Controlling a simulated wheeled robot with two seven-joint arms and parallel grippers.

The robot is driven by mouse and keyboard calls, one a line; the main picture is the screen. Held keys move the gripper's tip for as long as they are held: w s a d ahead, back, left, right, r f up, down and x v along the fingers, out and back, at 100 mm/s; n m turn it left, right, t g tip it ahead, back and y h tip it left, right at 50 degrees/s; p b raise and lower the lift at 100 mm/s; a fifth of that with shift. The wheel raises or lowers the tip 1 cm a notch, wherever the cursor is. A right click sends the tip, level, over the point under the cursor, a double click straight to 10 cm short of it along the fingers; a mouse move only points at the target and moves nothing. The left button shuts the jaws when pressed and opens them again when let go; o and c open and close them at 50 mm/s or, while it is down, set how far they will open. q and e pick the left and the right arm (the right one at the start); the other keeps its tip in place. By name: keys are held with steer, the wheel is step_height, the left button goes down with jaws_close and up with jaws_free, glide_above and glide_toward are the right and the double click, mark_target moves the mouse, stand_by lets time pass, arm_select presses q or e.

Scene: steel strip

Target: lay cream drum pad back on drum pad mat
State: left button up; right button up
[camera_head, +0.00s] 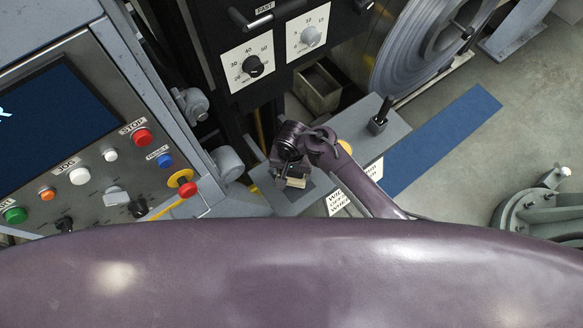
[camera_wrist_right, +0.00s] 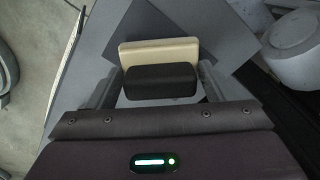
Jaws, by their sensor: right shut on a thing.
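The cream drum pad (camera_wrist_right: 158,52) is a flat cream block with a black block (camera_wrist_right: 160,82) against its near side. It also shows as a small pale piece in the head view (camera_head: 297,183). My right gripper (camera_head: 293,177) is shut on the pad; in the right wrist view its fingers (camera_wrist_right: 157,88) stand at either side of the black block. A dark grey square, which looks like the drum pad mat (camera_wrist_right: 150,22), lies on the grey bench top just behind and under the pad. I cannot tell whether the pad touches it. My left gripper is not in view.
The grey bench (camera_head: 384,143) carries a black post (camera_head: 378,124) and a white sign (camera_head: 340,200). A control panel with buttons (camera_head: 80,176) stands at left. A dial panel (camera_head: 275,45) and a steel coil (camera_head: 420,45) are beyond. A blue floor strip (camera_head: 440,138) is at right.

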steer(key=shift+f, duration=0.5)
stand_by(0.3)
steer(key=o, duration=1.1)
steer(key=shift+c, duration=0.2)
step_height(320, 180, up, 7)
steer(key=shift+a+r, duration=0.1)
steer(key=shift+r, duration=0.35)
